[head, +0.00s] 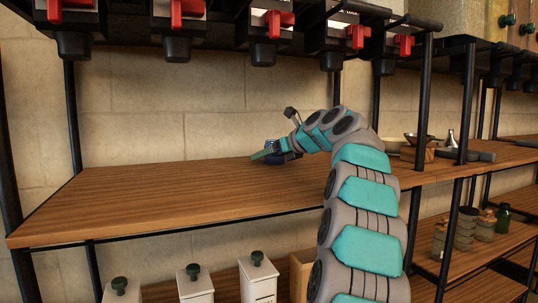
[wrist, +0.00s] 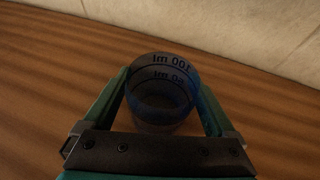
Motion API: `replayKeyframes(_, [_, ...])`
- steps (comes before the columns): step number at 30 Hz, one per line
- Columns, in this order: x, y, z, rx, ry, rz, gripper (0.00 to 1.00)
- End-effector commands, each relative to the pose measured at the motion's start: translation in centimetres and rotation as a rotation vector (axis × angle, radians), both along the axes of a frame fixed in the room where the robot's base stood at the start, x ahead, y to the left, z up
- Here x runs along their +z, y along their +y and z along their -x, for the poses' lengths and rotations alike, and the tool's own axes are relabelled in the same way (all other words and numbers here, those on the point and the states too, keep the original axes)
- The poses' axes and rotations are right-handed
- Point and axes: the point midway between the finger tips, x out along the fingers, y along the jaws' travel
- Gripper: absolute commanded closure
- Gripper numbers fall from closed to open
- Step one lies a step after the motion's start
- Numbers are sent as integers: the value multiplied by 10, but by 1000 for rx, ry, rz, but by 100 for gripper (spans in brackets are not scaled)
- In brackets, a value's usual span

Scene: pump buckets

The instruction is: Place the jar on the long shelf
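The jar (wrist: 163,90) is a clear, bluish cylinder with black "100 ml" and "50 ml" marks. In the wrist view it sits between the two green fingers of my gripper (wrist: 163,82), which press close on both sides of it. In the head view my gripper (head: 275,150) is over the back part of the long wooden shelf (head: 150,195), and only a small dark blue bit of the jar shows there. I cannot tell whether the jar's base touches the wood.
Black dispensers with red taps (head: 272,22) hang above the shelf. Black posts (head: 72,120) stand at its edges. Bowls (head: 395,143) are on the shelf at right. White boxes (head: 194,283) and jars (head: 466,228) stand lower. The shelf's left part is clear.

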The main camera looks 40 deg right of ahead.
Motion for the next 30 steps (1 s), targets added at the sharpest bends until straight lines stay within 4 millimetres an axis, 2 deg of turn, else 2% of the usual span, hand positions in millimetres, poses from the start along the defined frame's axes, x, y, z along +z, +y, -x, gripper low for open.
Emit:
replayKeyframes(15, [2, -1, -1, -1, 1, 0, 0])
replayKeyframes(23, [23, -2, 38, -1, -2, 0, 0])
replayKeyframes(30, [40, -6, 82, 1, 0, 0, 0])
